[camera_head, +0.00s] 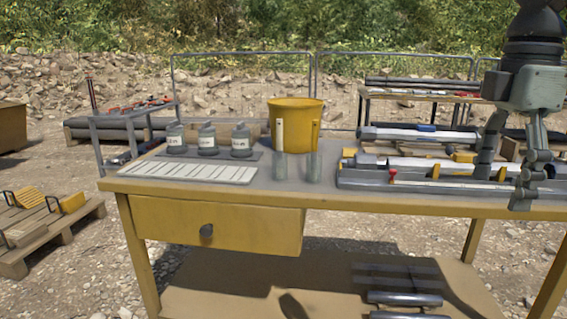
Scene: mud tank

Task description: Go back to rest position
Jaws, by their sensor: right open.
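My right gripper (510,172) hangs at the right side of the head view, fingers pointing down and spread apart. It is open, with nothing visible between its fingers. It is in front of the right end of a grey tool tray (365,182) on the yellow table (330,197) and hides part of it. I cannot tell how far above the tray the fingertips are. My left gripper is not in view.
A yellow bucket (296,118), two clear glasses (280,167), several labelled jars (207,140) and a white strip board (190,172) stand on the table. A pallet (40,240) lies at left. Metal railings (240,53) stand behind.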

